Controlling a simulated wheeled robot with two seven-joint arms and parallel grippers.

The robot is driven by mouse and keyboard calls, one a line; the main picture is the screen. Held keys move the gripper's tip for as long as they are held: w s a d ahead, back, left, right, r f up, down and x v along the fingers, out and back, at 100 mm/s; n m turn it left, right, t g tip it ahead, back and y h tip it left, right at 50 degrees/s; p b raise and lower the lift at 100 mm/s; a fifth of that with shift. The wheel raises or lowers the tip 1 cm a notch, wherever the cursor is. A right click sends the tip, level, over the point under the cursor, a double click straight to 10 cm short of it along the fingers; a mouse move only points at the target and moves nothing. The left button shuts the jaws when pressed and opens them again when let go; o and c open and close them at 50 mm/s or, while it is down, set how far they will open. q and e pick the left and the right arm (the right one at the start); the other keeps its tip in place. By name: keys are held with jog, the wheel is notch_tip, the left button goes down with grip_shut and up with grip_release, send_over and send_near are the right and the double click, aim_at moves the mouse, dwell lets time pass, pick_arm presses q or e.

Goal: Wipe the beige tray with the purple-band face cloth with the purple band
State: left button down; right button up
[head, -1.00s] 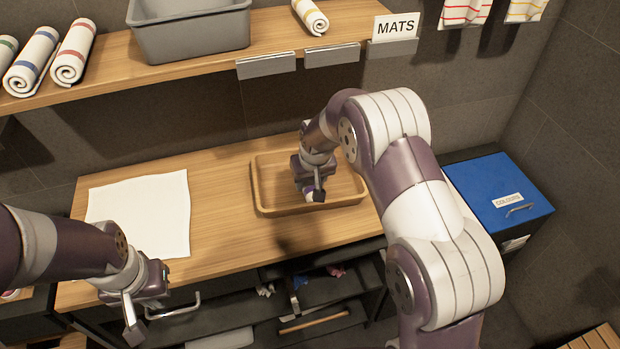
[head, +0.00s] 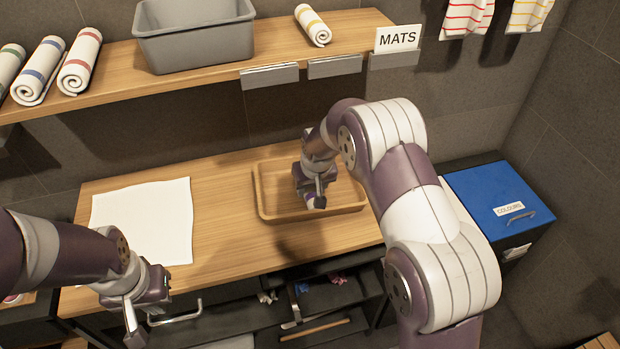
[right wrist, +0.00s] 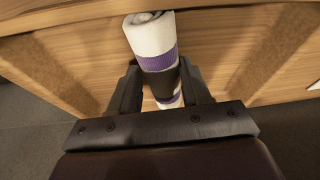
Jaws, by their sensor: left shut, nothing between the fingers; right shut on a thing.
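The beige tray (head: 284,213) sits on the wooden counter, right of the white mat. My right gripper (head: 318,196) reaches down into the tray and is shut on the rolled purple-band face cloth. In the right wrist view the cloth (right wrist: 152,35) is white with a purple band and sticks out beyond the fingers (right wrist: 160,88). In the head view the gripper mostly hides the cloth, so I cannot tell whether it touches the tray floor. My left gripper (head: 136,322) is shut and empty, near the counter's front left edge.
A white mat (head: 145,220) lies flat on the counter's left. A shelf above holds rolled towels (head: 80,62) and a grey bin (head: 195,38). A blue-lidded box (head: 490,190) marked COLOURS stands at the right. Open drawers (head: 315,300) show below the counter.

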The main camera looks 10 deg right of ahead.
jog(key=shift+s+f, duration=0.15)
jog(key=shift+s, duration=0.35)
jog(key=shift+w+d, duration=0.1)
jog(key=shift+w, duration=1.7)
jog(key=shift+r+p, duration=0.25)
jog(key=shift+p, duration=0.1)
jog(key=shift+s+f+p, duration=0.1)
jog(key=shift+s+p, duration=0.25)
jog(key=shift+s, duration=1.4)
notch_tip(320, 180, up, 6)
jog(key=p, duration=0.4)
jog(key=shift+p, duration=0.35)
